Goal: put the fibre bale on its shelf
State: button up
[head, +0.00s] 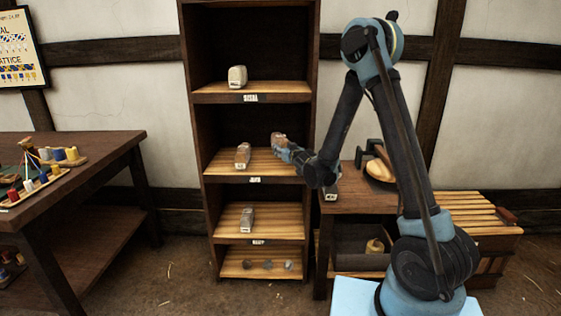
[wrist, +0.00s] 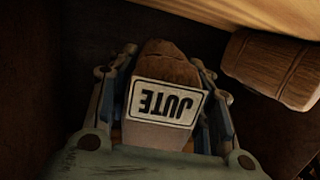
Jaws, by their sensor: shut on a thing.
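The fibre bale (head: 279,138) is brown, and in the wrist view it (wrist: 165,62) carries a white label reading JUTE, upside down in the picture. My gripper (wrist: 165,78) is shut on it, with a finger on each side. In the head view my gripper (head: 284,146) reaches in from the right and holds the bale at the right part of the middle shelf (head: 222,163), just above its board. Whether the bale touches the board cannot be told. The shelf's tag (head: 255,180) is too small to read.
Another bale (head: 243,156) sits left on the same shelf; a brown bale (wrist: 275,68) shows in the wrist view. A pale bale (head: 237,77) is on the shelf above, another (head: 247,219) below. The rack's right side wall (head: 312,100) is close to my gripper.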

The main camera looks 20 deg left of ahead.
aim_at(283, 165)
jog(key=shift+f, duration=2.4)
jog(key=o, duration=1.2)
jog(key=shift+o, duration=0.2)
